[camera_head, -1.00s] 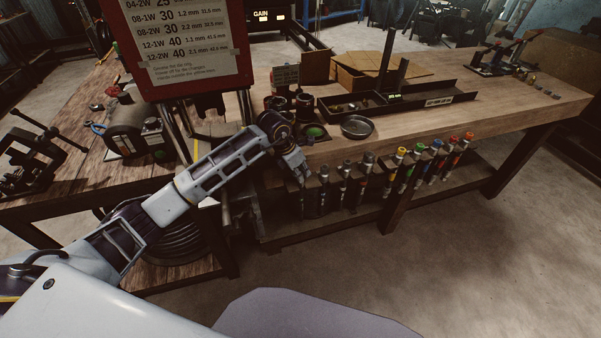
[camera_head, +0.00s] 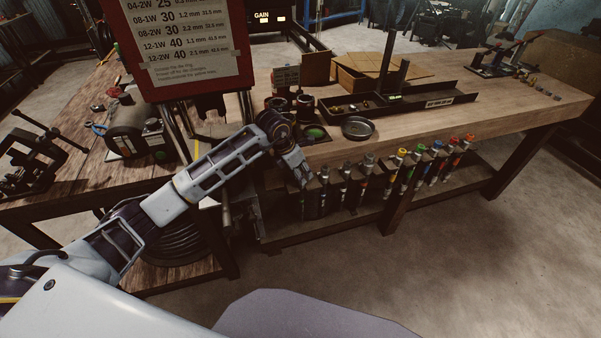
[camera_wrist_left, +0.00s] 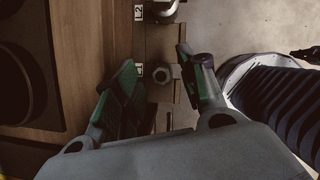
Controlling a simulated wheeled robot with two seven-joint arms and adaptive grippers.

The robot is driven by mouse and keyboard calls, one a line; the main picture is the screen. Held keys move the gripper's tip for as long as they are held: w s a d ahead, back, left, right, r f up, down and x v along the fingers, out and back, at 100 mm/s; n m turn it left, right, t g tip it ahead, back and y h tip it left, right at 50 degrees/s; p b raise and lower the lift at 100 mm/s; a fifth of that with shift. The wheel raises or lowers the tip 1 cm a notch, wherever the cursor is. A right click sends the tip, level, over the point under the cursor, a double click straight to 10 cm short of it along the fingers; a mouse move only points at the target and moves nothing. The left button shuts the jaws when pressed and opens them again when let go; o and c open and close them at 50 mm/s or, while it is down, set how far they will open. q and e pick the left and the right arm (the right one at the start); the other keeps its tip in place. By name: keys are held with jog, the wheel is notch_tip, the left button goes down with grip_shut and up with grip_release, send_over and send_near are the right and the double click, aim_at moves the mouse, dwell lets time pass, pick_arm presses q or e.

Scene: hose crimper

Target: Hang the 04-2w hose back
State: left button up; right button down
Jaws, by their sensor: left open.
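My left gripper (camera_head: 304,180) is at the left end of the hose rack on the bench's front edge, pointing down. In the left wrist view its green-padded fingers (camera_wrist_left: 158,82) are open, on either side of a hex-headed metal fitting (camera_wrist_left: 161,74) at the rack. I cannot tell whether they touch it. Hoses with grey metal ends (camera_head: 345,168) and hoses with coloured ends (camera_head: 402,153) hang upright along the rack. I cannot read which one is the 04-2W hose. My right gripper is not in view.
A small L2 label (camera_wrist_left: 138,12) is on the rack. The wooden bench (camera_head: 500,100) holds a black parts tray (camera_head: 425,100), a round metal dish (camera_head: 357,128) and dark cups. A red-framed chart (camera_head: 185,40) stands at left. The floor in front is clear.

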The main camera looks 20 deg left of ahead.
pick_arm(q)
jog(key=v, duration=1.1)
jog(key=shift+r, duration=0.15)
jog(key=shift+s, duration=0.15)
dwell(0.6)
